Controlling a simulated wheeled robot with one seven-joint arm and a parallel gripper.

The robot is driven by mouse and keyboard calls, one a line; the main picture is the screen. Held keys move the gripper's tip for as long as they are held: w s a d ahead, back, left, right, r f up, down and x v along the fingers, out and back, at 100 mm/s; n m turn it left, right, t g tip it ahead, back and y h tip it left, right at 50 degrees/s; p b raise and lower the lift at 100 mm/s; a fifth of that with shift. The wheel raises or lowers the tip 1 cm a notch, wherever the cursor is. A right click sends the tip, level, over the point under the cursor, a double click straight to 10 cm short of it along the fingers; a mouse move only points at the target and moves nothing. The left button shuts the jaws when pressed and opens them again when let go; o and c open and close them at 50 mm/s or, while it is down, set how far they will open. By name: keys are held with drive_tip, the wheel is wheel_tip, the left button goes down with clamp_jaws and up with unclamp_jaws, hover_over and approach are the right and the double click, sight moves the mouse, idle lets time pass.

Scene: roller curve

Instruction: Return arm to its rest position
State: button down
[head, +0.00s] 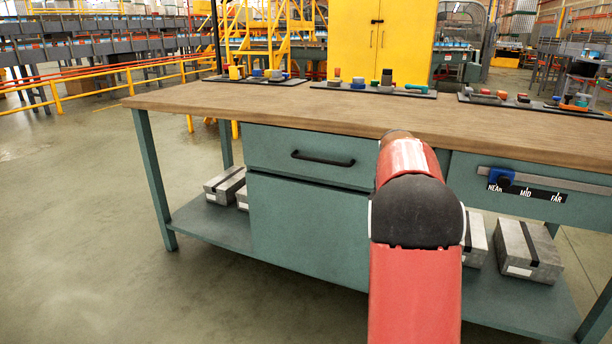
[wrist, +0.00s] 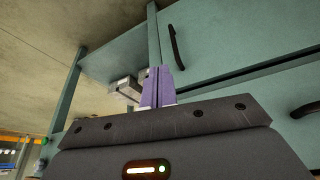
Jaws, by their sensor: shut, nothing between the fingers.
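My gripper (wrist: 157,87) shows in the wrist view as two purple fingers pressed together, with nothing between them. It is in front of the teal cabinet of the workbench, and I cannot tell how far from it. In the head view my red arm with a dark joint reaches toward the bench front and hides the gripper. The workbench (head: 300,107) has a brown wooden top and a teal frame. Its drawer (head: 280,157) and the cabinet door below look shut.
A slider with a blue knob (head: 501,177) sits at NEAR on the bench front. Grey boxes (head: 528,248) lie on the lower shelf. Black trays (head: 372,88) with small coloured parts line the back of the top. The front of the top and the floor at left are clear.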

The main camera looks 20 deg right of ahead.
drive_tip(key=s+a+r+n+t+y, duration=0.1)
drive_tip(key=s+a+r+n, duration=0.2)
drive_tip(key=s+a, duration=0.5)
drive_tip(key=s+a+r+n+t+y, duration=0.15)
drive_tip(key=s+a+r, duration=0.3)
drive_tip(key=a, duration=0.65)
drive_tip(key=s+a+f+n, duration=0.3)
drive_tip(key=s+a, duration=0.3)
drive_tip(key=s, duration=0.3)
drive_tip(key=s+a+f+n+y, duration=0.1)
drive_tip(key=s+a+f+n, duration=0.2)
drive_tip(key=s+a, duration=0.3)
drive_tip(key=s+f, duration=0.1)
drive_tip(key=s, duration=0.1)
drive_tip(key=shift+s+a+n+t, duration=0.2)
drive_tip(key=shift+s+n+t, duration=0.15)
